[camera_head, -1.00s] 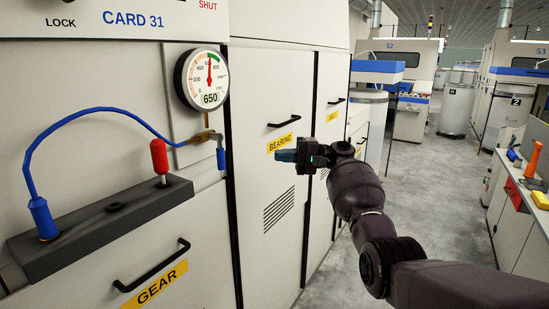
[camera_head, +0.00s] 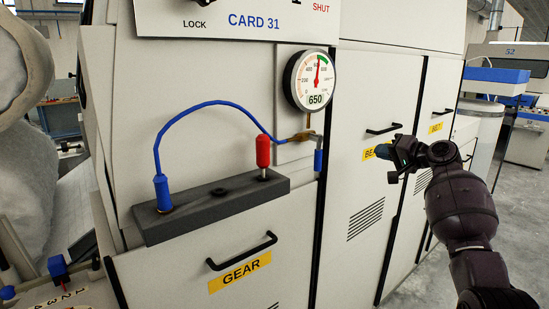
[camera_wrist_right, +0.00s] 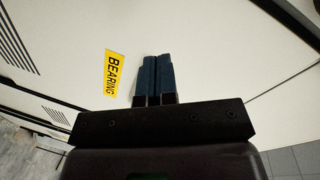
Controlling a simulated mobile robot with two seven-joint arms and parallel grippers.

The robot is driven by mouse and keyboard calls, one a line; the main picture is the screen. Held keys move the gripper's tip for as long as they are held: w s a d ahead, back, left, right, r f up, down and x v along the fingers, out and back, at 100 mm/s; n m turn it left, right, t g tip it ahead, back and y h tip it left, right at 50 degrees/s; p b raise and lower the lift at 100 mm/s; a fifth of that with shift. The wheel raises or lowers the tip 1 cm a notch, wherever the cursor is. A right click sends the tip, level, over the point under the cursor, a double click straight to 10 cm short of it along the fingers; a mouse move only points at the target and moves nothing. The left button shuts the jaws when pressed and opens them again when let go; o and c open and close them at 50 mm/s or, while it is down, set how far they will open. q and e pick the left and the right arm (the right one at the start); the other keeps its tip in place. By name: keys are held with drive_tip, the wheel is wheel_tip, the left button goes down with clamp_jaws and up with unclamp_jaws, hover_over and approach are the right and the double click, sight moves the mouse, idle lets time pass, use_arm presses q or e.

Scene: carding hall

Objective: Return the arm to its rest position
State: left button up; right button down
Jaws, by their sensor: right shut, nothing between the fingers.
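My right arm comes in from the lower right of the head view. My right gripper (camera_head: 383,151) is in front of the white cabinet door with the yellow BEARING label (camera_head: 369,153), partly covering that label. In the right wrist view the two blue fingers (camera_wrist_right: 153,76) lie side by side, shut and empty, over the white door. The full BEARING label (camera_wrist_right: 112,74) shows just left of the fingers. I cannot tell the exact gap to the door. My left gripper is not in view.
The CARD 31 machine carries a round gauge (camera_head: 313,80) reading 650, a dark block (camera_head: 215,203) with a blue hose (camera_head: 200,106) and red handle (camera_head: 263,151), and a GEAR door handle (camera_head: 242,251). Door handles (camera_head: 384,129) stick out near my arm. Open floor (camera_head: 420,287) lies at right.

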drive_tip(key=s+f+n+t+h, duration=0.2)
drive_tip(key=s+f+h, duration=0.2)
drive_tip(key=s+f, duration=0.45)
drive_tip(key=s+f+n+t+h, duration=0.1)
drive_tip(key=s+f+n+h, duration=0.4)
drive_tip(key=f, duration=0.6)
drive_tip(key=s+a+f+g, duration=0.1)
drive_tip(key=s+f, duration=0.7)
drive_tip(key=s, duration=0.4)
drive_tip(key=s+a+f+m+g, duration=0.1)
drive_tip(key=s+f+g, duration=0.1)
drive_tip(key=s+f, duration=0.6)
drive_tip(key=s+a+f+g, duration=0.1)
drive_tip(key=s+f, duration=0.7)
drive_tip(key=s, duration=0.8)
drive_tip(key=shift+m+g+h, duration=0.3)
drive_tip(key=shift+h, duration=0.1)
drive_tip(key=shift+w, duration=0.1)
